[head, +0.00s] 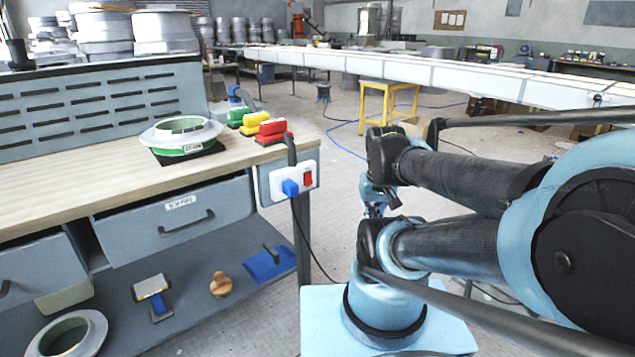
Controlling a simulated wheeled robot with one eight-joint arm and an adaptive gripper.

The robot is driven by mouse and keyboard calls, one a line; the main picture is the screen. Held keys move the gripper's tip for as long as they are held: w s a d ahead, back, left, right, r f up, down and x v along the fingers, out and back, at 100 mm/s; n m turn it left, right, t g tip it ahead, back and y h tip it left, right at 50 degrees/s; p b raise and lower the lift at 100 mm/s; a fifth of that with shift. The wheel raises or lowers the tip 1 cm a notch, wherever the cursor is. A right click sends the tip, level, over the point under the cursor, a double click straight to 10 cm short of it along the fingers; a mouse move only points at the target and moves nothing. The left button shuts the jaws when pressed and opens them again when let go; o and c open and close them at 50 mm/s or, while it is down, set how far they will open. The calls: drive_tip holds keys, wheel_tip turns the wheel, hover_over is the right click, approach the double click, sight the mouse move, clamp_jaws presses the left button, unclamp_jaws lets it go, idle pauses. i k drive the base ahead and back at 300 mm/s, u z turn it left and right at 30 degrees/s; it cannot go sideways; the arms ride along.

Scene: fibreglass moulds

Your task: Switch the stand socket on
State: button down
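The stand socket (277,181) is a white double plate on a grey box at the right end of the workbench. A blue plug (290,188) sits in it, and a red rocker switch (308,178) is at its right. The switch's on or off position is too small to tell. My gripper (375,208) hangs to the right of the socket, apart from it, pointing down beneath my wrist. It is small and partly hidden by my arm, so I cannot tell whether its fingers are open or shut.
The workbench (70,190) holds a round white-and-green mould (182,137) and red, yellow and green sanding blocks (271,131). A yellow stool (388,88) stands behind. Open floor lies between bench and arm.

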sight(308, 177)
drive_tip(key=u, duration=0.05)
drive_tip(key=k, duration=1.25)
drive_tip(key=u, duration=1.05)
drive_tip(key=i, duration=1)
drive_tip(key=z, duration=0.1)
